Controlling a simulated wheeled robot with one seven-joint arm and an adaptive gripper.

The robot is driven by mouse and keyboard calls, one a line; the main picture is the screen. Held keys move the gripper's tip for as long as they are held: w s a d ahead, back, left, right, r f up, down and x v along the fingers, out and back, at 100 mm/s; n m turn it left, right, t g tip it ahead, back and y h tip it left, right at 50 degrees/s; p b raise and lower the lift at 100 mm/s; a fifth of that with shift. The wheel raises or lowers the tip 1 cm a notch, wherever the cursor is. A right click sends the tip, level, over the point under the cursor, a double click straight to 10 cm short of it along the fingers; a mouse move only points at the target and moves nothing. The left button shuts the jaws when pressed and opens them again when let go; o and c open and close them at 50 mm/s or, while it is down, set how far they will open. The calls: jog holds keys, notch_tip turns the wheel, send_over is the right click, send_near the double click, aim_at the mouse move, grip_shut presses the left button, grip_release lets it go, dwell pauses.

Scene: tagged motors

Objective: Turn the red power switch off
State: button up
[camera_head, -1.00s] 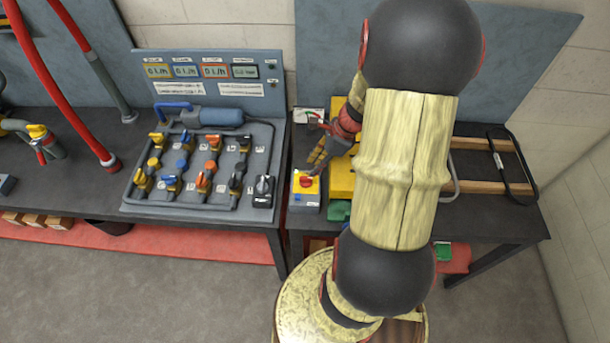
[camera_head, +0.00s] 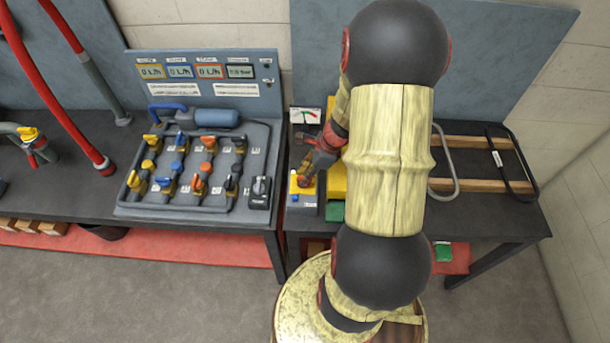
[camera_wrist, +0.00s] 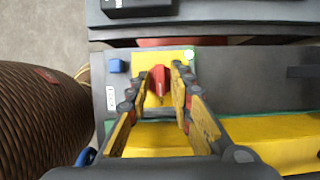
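The red power switch (camera_wrist: 158,79) is a rotary knob on the yellow-topped face of a small grey box (camera_head: 304,207). In the wrist view, its handle points roughly up and down the picture. My gripper (camera_wrist: 161,74) is over the box with one finger on each side of the knob. The fingers are apart, with narrow gaps to the knob visible, though I cannot tell whether they touch lower down. In the head view, my gripper (camera_head: 309,174) reaches down to the box and hides most of the switch.
A blue button (camera_wrist: 117,66) sits beside the switch. A valve panel (camera_head: 130,203) with several coloured valves and a black-grey rotary switch (camera_head: 260,187) stands left of the box. A gauge (camera_head: 305,115) is behind my gripper. A yellow object (camera_head: 336,182) lies just right of the box.

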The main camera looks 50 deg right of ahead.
grip_shut()
jog(key=shift+n, duration=0.3)
jog(key=n+g+y+p, duration=0.1)
jog(key=n+p, duration=0.1)
jog(key=n, duration=0.1)
jog(key=shift+p, duration=0.35)
jog(key=n+g+p, duration=0.1)
jog(key=n, duration=0.1)
jog(key=n+g+p, duration=0.1)
jog(key=n, duration=0.2)
jog(key=shift+w+y, duration=0.2)
jog(key=shift+y, duration=0.2)
jog(key=n+g+p, duration=0.1)
jog(key=n, duration=0.1)
jog(key=n+g+p, duration=0.1)
jog(key=n, duration=0.2)
jog(key=shift+w+p, duration=0.1)
jog(key=shift+p, duration=0.2)
jog(key=shift+w+n+g+h+p, duration=0.1)
jog(key=shift+n+g+h+p, duration=0.25)
jog(key=shift+n, duration=0.75)
jog(key=shift+n+g+h+p, duration=0.25)
jog(key=shift+n+g, duration=0.1)
jog(key=shift+n, duration=0.75)
jog(key=shift+f, duration=0.1)
